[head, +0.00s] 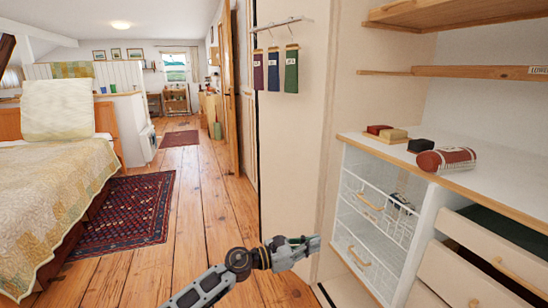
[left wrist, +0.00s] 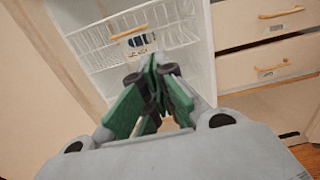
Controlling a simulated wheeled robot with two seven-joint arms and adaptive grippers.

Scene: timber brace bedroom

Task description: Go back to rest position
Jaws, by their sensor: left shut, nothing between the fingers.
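My left gripper (head: 312,243) is low in the head view, in front of the pale wardrobe panel and left of the wire-drawer unit. It is shut and empty. In the left wrist view its green-padded fingers (left wrist: 156,92) come together, with the wire basket drawer (left wrist: 130,38) beyond them. The left arm comes up from the bottom of the head view and reaches to the right. My right gripper is in neither view.
Wire drawers (head: 374,221) and a partly open wooden drawer (head: 480,262) stand close on the right. The counter (head: 500,187) above holds a reddish roll (head: 446,160) and small folded items. Pouches (head: 274,70) hang on the wall. Open wooden floor (head: 200,215) lies left, beside a rug (head: 122,210) and bed.

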